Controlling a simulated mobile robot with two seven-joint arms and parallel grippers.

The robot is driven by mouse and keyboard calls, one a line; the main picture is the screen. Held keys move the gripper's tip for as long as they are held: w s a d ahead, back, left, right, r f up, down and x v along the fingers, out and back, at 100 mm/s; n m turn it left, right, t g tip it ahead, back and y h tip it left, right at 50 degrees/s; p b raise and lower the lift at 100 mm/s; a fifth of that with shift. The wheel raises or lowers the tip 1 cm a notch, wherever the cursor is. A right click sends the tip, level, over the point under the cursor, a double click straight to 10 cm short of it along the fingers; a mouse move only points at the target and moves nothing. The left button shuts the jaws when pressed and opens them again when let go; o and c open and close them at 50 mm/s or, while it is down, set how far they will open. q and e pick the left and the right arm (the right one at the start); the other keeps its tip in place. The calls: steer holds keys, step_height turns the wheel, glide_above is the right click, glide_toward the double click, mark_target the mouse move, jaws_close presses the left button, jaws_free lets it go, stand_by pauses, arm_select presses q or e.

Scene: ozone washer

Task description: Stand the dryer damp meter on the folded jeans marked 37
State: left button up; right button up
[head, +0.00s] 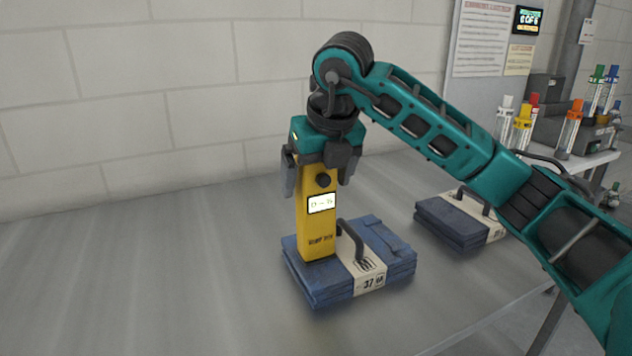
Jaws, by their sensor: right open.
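The dryer damp meter (318,222) is a tall yellow box with a small lit display and a dark knob. It stands upright on the left part of the folded jeans marked 37 (390,262). The jeans are a blue stack with a pale printed band and a dark handle, and the handle rises just right of the meter. My right gripper (319,178) is open, pointing down over the meter's top, with one finger on each side. Whether a finger touches the meter I cannot tell. My left gripper is not in view.
Another folded jeans stack (448,222) with a band and handle lies to the right, partly behind my right arm. Bottles with coloured caps (569,125) stand on a bench at the back right. The grey table (150,270) is clear on the left.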

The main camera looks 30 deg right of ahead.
steer(key=p+v, duration=0.1)
steer(key=v, duration=0.9)
steer(key=shift+r, duration=0.15)
steer(key=shift+s, duration=0.15)
